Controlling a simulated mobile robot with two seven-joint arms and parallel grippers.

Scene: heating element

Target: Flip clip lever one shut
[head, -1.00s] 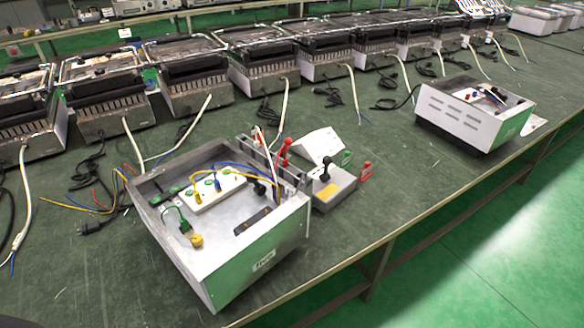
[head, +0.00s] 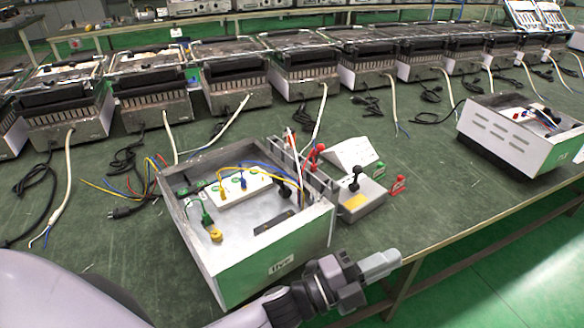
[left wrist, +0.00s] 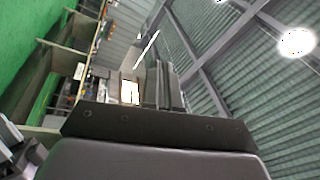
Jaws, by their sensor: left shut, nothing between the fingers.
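The open metal box (head: 255,262) with a green and white front stands on the green bench in the head view. At its right side a red-handled lever (head: 317,152) stands up. A black-handled lever (head: 355,180) stands up on the small grey unit (head: 362,204) beside the box. I cannot tell which lever is number one. My left gripper (head: 384,263) is shut and empty, in front of and to the right of the box, apart from the levers. The left wrist view shows mostly ceiling and a dark gripper body. My right gripper is out of view.
A small red piece (head: 397,184) and a green piece (head: 379,168) are by the grey unit. Several heater units (head: 232,97) line the back, with cables on the bench. A second white box (head: 507,142) stands at right. The bench edge (head: 440,248) runs close by.

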